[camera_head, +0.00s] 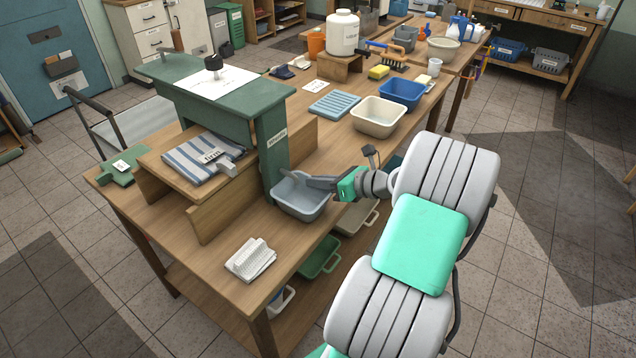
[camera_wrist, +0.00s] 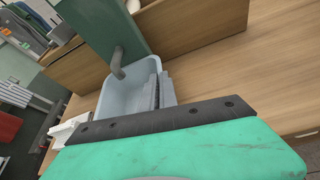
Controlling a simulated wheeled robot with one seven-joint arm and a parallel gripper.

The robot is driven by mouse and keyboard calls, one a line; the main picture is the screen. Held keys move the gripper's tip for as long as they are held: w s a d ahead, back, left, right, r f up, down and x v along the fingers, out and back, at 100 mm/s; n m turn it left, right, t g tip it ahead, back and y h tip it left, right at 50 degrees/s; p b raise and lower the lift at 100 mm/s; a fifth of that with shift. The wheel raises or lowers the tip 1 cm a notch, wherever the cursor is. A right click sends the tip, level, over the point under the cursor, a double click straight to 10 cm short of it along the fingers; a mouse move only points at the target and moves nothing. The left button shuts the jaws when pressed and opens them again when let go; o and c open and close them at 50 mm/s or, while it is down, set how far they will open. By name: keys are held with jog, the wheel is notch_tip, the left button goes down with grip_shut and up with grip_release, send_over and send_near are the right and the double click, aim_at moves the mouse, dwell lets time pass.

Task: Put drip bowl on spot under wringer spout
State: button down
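The drip bowl, a blue-grey basin (camera_head: 290,201), is at the foot of the green wringer post (camera_head: 272,150), near the table's front edge. It also shows in the wrist view (camera_wrist: 118,97), with the grey spout (camera_wrist: 118,68) on the post over its far side. My gripper (camera_head: 322,183) reaches in from the right at the bowl's near-right rim. In the wrist view my gripper's fingers (camera_wrist: 158,90) are close together, apparently with the rim between them. The bowl looks about level; whether its base touches the table is hidden.
A wooden board and shelf with a striped cloth (camera_head: 205,157) stand left of the post. A folded white cloth (camera_head: 250,259) lies at the front. A cream basin (camera_head: 378,117), a blue basin (camera_head: 402,92) and a blue ribbed board (camera_head: 334,104) lie farther back.

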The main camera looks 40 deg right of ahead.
jog(key=shift+s+d+f, duration=0.1)
jog(key=shift+s+d, duration=0.05)
jog(key=shift+f, duration=0.15)
jog(key=c, duration=1.6)
grip_release()
jog(key=shift+c, duration=0.2)
jog(key=p+v, duration=0.1)
jog(key=v, duration=1.1)
